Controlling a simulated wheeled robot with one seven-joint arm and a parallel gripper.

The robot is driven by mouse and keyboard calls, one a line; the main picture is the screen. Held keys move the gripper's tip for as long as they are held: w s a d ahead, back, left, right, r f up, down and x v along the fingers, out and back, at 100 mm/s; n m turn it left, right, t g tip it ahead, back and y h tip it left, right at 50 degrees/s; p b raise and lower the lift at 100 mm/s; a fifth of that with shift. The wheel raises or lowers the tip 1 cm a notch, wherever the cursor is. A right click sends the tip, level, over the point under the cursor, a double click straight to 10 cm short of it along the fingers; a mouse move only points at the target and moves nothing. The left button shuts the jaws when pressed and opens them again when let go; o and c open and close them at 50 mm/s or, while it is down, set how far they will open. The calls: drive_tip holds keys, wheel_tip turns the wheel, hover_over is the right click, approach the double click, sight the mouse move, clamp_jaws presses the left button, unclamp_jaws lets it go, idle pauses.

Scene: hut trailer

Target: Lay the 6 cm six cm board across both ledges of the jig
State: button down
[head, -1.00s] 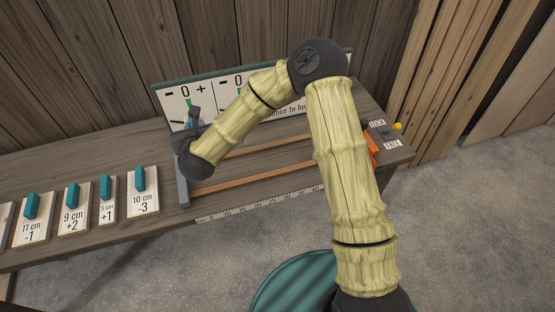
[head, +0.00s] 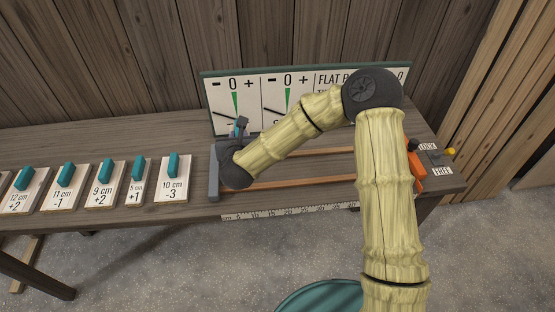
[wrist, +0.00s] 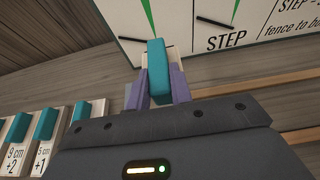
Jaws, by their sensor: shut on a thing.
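My gripper (wrist: 159,88) is shut on a teal handle (wrist: 157,66), which stands between its purple fingers in the wrist view. I take the handle to be that of the 6 cm board; a label and most of the board are hidden behind my gripper. In the head view my gripper (head: 240,127) is above the left end of the jig, partly hidden by my own wrist. The jig has two long orange-brown ledges, a rear one (head: 325,152) and a front one (head: 295,182), and a grey fence (head: 213,177) at its left end. I cannot tell whether the board touches the ledges.
Several labelled boards with teal handles stand left of the jig, the nearest being the 10 cm board (head: 171,188). A dial panel (head: 275,85) stands behind the jig. An orange block (head: 413,168) and a yellow knob (head: 449,152) are at the right end. A ruler (head: 285,211) lines the bench front.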

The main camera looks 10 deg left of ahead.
wheel_tip(320, 180, down, 6)
drive_tip(key=p, duration=0.1)
drive_tip(key=shift+f, duration=0.15)
drive_tip(key=shift+f+p, duration=0.35)
drive_tip(key=shift+f, duration=1.45)
drive_tip(key=shift+f, duration=0.15)
drive_tip(key=c, duration=1.3)
unclamp_jaws()
drive_tip(key=shift+o, duration=0.2)
